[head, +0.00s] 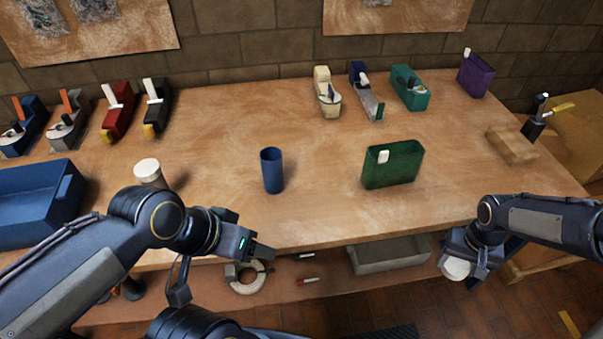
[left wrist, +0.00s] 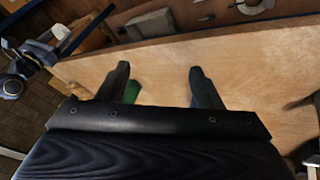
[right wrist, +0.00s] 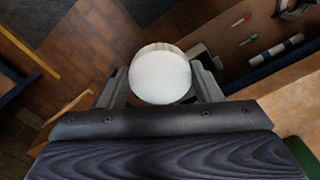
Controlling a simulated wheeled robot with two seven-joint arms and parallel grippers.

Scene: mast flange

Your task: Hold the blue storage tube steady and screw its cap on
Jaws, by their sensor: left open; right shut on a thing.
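The blue storage tube (head: 272,172) stands upright and open-topped in the middle of the bench, with no gripper touching it. My right gripper (head: 462,258) is shut on a round white cap (head: 456,269), held off the bench's front right edge. The right wrist view shows the cap (right wrist: 160,77) between both fingers of the right gripper (right wrist: 161,85). My left gripper (head: 256,238) is open and empty, in front of the tube near the bench's front edge. Its spread fingers show in the left wrist view (left wrist: 160,84), with bare bench beyond.
A green open box (head: 393,165) stands right of the tube. A white-topped jar (head: 148,172) and a blue bin (head: 38,203) are at the left. A grey tray (head: 390,254) sits on the lower shelf.

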